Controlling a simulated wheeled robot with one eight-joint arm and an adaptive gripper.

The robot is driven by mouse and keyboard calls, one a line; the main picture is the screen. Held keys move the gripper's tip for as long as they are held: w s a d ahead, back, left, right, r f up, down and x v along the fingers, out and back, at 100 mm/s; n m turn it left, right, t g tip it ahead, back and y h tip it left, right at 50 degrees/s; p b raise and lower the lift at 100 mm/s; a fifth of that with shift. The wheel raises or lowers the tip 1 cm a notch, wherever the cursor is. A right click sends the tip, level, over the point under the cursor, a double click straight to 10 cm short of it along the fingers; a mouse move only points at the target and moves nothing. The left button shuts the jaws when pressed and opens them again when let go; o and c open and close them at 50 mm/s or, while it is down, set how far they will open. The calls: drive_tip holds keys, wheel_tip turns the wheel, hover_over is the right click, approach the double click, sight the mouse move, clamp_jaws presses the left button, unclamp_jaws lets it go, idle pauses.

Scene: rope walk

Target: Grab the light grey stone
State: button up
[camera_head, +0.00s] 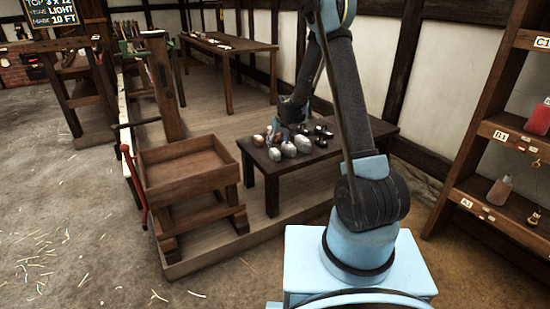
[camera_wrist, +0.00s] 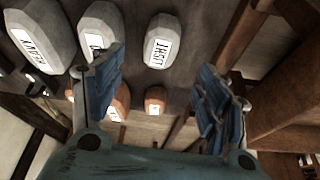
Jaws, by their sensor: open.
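The light grey stone (camera_wrist: 163,38) is a rounded, faceted block in the wrist view, with a white label that appears to read LIGHT. It also shows as the leftmost grey stone in the head view (camera_head: 275,154), at the front of a dark table (camera_head: 258,170). My gripper (camera_wrist: 160,62) is open and empty above the stones. Its blue-padded fingers show to the left and right, and the stone appears in the gap between them, toward the top. In the head view my gripper is small and partly hidden by my arm.
A larger grey stone (camera_wrist: 38,35) and a middle one (camera_wrist: 97,25), partly behind the left finger, lie left of it. Reddish-brown stones (camera_wrist: 155,98) lie close by. Dark objects (camera_head: 322,131) stand farther right on the table. An empty wooden tray (camera_head: 185,178) stands left.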

sight(275, 151)
drive_tip(key=shift+x, duration=5.15)
drive_tip(key=shift+s, duration=0.1)
drive_tip(key=c, duration=1.4)
